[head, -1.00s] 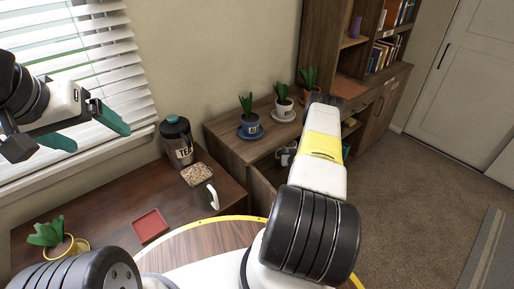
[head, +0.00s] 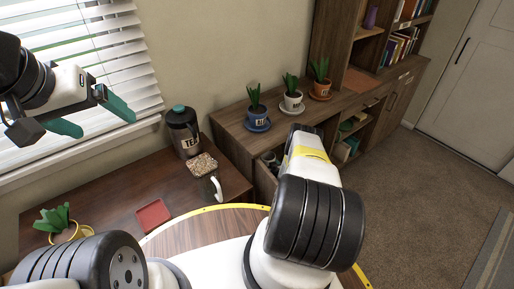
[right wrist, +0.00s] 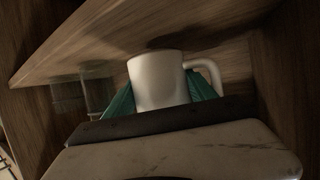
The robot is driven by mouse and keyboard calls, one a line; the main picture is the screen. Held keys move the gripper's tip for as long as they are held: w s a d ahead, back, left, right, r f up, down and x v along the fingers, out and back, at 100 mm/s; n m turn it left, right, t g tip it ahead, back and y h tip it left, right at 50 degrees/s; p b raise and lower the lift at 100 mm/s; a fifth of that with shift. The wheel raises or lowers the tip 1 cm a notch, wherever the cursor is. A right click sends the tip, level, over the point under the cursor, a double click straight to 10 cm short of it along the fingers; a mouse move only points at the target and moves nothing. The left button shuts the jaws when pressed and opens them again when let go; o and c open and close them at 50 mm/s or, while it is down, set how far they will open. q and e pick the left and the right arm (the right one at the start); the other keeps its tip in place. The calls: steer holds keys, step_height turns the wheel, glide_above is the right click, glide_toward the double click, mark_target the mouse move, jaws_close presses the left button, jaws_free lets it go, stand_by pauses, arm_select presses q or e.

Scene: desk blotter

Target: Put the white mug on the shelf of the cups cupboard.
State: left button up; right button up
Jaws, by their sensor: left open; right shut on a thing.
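The white mug (right wrist: 158,82) is in my right gripper (right wrist: 162,97), between its green fingers in the right wrist view, with its handle to the right. It is inside a wooden compartment of the cupboard (right wrist: 275,70). The mug's upper end in the picture is close to a wooden board (right wrist: 110,45), with a dark shadow there; I cannot tell whether they touch. In the head view my right arm reaches to the low cupboard (head: 232,135) and hides that gripper and mug. My left gripper (head: 92,118) is open and empty by the window blind.
Clear glasses (right wrist: 97,92) stand left of the mug. Potted plants in a blue pot (head: 257,112), white pot (head: 293,100) and orange pot (head: 321,87) line the cupboard top.

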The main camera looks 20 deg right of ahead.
steer(key=shift+f, duration=0.95)
steer(key=o, duration=1.9)
steer(key=shift+f, duration=0.15)
steer(key=shift+c, duration=0.2)
steer(key=shift+r, duration=0.2)
steer(key=shift+v, duration=3.75)
